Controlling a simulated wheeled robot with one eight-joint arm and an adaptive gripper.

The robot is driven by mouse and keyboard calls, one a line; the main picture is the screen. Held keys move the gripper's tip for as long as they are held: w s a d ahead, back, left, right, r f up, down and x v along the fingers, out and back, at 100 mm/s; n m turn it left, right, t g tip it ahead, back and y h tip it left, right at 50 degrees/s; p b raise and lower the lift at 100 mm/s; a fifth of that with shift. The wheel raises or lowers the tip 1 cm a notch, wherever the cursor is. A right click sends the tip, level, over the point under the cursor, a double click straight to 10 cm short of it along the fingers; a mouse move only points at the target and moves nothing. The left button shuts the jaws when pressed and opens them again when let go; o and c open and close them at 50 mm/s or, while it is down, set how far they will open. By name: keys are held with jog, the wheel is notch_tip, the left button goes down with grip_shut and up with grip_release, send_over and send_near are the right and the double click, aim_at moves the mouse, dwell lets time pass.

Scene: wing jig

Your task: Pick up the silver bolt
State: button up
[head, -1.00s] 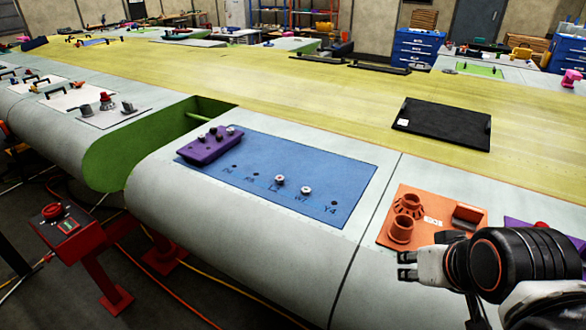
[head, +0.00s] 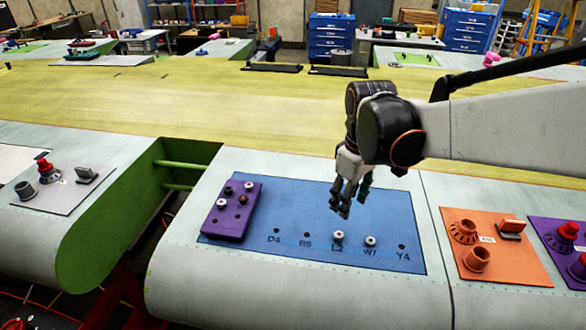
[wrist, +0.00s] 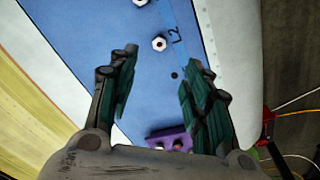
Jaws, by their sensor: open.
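Two silver-looking bolts stand upright on the blue panel (head: 290,252): one at the L2 label (head: 338,237) and one at W7 (head: 370,241). More bolts, some light and some dark, sit on a purple block (head: 222,226) on the panel's left end. My gripper (head: 341,207) is open and empty, pointing down above the panel, just behind the L2 bolt in the head view. In the wrist view, the L2 bolt (wrist: 159,43) shows beyond the fingertips of my gripper (wrist: 158,69), apart from them. The W7 bolt is partly cut off at the top edge.
An orange panel (head: 525,265) with cones and a block lies to the right. A grey panel (head: 75,205) with red and grey fittings lies left, past a green-lined gap (head: 125,210) in the wing. Empty labelled holes dot the blue panel.

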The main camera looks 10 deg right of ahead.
jog(key=w, duration=0.1)
jog(key=n+g, duration=0.1)
send_over(339, 234)
jog(key=f, duration=0.7)
jog(key=shift+w+d+f, duration=0.1)
jog(key=shift+w+f, duration=0.15)
jog(key=shift+f, duration=0.15)
jog(key=shift+s+f+b, duration=0.15)
jog(key=shift+f+b, duration=0.55)
jog(key=shift+f, duration=2.35)
grip_shut()
